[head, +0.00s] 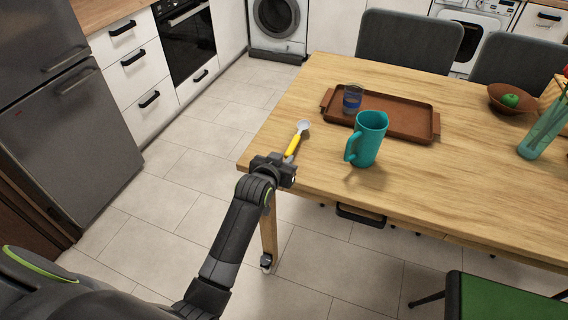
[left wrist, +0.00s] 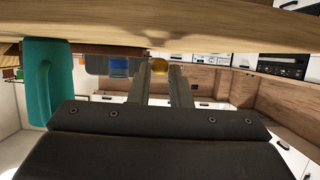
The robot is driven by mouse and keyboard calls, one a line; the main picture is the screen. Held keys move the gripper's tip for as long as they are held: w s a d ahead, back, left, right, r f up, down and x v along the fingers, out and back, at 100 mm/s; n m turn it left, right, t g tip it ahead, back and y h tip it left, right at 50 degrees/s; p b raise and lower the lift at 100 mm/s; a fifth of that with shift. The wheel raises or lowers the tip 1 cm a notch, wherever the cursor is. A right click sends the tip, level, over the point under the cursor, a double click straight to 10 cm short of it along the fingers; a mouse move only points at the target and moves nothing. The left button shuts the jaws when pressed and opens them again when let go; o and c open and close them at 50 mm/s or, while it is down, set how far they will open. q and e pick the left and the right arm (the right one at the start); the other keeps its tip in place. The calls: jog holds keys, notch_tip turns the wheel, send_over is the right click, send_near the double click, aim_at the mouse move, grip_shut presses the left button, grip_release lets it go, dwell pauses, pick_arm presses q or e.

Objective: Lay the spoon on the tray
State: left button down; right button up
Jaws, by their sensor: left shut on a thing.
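The spoon (head: 293,145) has a yellow handle and a pale grey bowl, which points away from me. My left gripper (head: 289,159) is shut on the handle's near end, at the table's near left corner. I cannot tell whether the spoon touches the table. The brown tray (head: 400,122) lies to the right of and beyond the spoon, apart from it. My right gripper is not in view.
A teal pitcher (head: 368,138) stands in front of the tray, right of the spoon. A blue glass (head: 352,99) stands at the tray's left end. A bowl with a green apple (head: 510,100) and a teal vase (head: 535,143) are at right. The tray's middle is clear.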

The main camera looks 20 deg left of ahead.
pick_arm(q)
jog(key=shift+f, duration=0.9)
jog(key=shift+f, duration=0.15)
jog(key=c, duration=1.3)
grip_release()
jog(key=shift+c, duration=0.2)
